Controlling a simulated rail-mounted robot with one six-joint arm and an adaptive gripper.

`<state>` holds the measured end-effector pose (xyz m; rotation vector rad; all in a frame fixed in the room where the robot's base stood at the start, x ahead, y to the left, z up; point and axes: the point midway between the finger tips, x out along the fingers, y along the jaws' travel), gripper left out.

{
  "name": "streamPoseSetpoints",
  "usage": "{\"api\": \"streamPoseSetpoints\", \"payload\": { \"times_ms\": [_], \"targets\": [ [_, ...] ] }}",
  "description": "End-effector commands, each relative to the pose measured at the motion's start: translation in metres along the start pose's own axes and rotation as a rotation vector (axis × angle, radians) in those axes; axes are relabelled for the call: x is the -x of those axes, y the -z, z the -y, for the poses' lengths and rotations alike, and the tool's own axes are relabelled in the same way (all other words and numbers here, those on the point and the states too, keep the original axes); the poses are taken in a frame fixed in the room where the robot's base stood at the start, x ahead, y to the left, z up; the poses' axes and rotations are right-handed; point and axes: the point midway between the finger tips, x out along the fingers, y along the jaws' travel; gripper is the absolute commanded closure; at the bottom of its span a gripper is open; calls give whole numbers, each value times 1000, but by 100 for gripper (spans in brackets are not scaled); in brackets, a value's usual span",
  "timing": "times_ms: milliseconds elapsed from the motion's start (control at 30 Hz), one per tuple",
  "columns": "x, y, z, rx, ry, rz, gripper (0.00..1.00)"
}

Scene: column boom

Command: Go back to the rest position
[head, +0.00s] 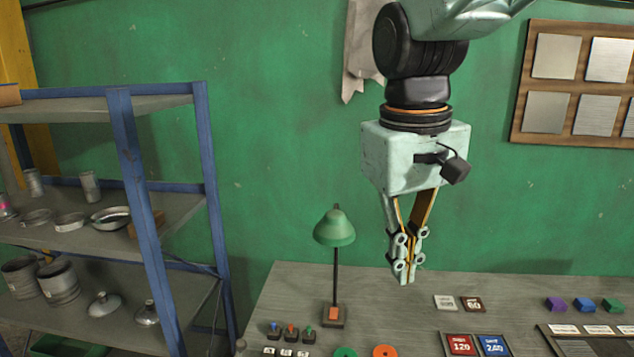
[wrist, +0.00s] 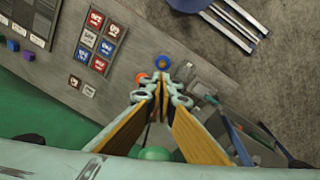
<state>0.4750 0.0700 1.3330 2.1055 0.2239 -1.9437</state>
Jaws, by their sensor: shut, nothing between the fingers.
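My gripper (head: 405,277) hangs pointing down above the grey workbench (head: 380,300), in front of the green wall. Its fingers are shut with nothing between them. In the wrist view my gripper (wrist: 161,82) shows its fingertips together, high over the bench, with orange and blue round pieces seen beyond the tips. Nothing touches the gripper in either view.
A green lamp (head: 334,228) stands on the bench left of my gripper. A blue-framed shelf (head: 130,150) is at the left. A board of metal plates (head: 586,85) hangs on the wall at right. A blue stool (wrist: 190,4) shows in the wrist view.

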Motion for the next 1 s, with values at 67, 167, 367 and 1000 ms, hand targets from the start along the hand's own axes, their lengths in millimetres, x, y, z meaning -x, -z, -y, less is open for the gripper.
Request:
{"api": "streamPoseSetpoints", "payload": {
  "times_ms": [67, 167, 367, 1000],
  "targets": [
    [2, -13, -3, -18, 2, -15, 100],
    [4, -28, -6, -39, 6, -32, 100],
    [6, -59, -10, -80, 12, -66, 100],
    [-1, -154, -13, -212, 23, -178, 100]
  ]
}}
